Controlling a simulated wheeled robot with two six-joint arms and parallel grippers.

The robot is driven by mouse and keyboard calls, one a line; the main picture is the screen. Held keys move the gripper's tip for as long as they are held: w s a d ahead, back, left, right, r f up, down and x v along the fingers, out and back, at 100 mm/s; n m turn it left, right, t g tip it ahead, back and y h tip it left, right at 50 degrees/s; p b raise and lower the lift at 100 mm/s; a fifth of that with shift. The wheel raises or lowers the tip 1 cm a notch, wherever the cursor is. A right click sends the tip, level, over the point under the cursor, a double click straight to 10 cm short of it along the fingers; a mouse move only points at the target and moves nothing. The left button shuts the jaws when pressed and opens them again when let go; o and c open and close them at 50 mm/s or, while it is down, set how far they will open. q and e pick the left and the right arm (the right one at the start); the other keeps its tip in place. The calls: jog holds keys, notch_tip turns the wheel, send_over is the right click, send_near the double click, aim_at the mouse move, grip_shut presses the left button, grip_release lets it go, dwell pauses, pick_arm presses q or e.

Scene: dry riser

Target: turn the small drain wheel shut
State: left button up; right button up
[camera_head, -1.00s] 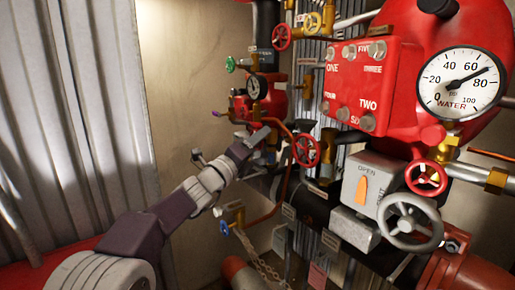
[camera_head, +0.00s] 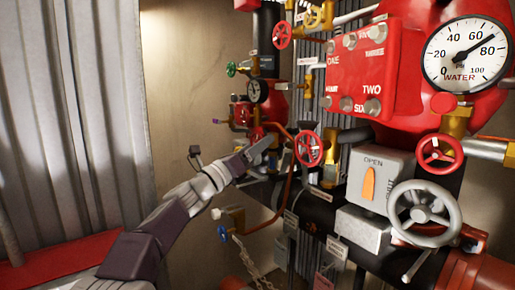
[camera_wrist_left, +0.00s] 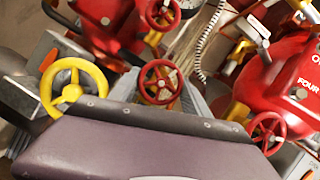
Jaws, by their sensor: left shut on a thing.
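My left gripper (camera_head: 266,146) is at the end of the arm coming in from the left in the head view, against the lower part of the far red valve assembly. I cannot tell for sure which is the drain wheel. My right gripper is not in view.
A large grey handwheel (camera_head: 419,213) and a red handwheel (camera_head: 440,154) stand at right, by a grey box (camera_head: 382,180) with an orange pointer. A water gauge (camera_head: 465,54) is above. The left wrist view shows a yellow handwheel (camera_wrist_left: 74,90). Corrugated metal (camera_head: 70,120) lines the left.

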pick_arm(q)
jog(key=shift+s+r, duration=0.1)
jog(key=shift+r, duration=0.15)
jog(key=o, duration=1.3)
jog(key=shift+o, duration=0.4)
jog(key=shift+f, duration=0.1)
jog(key=shift+f, duration=0.1)
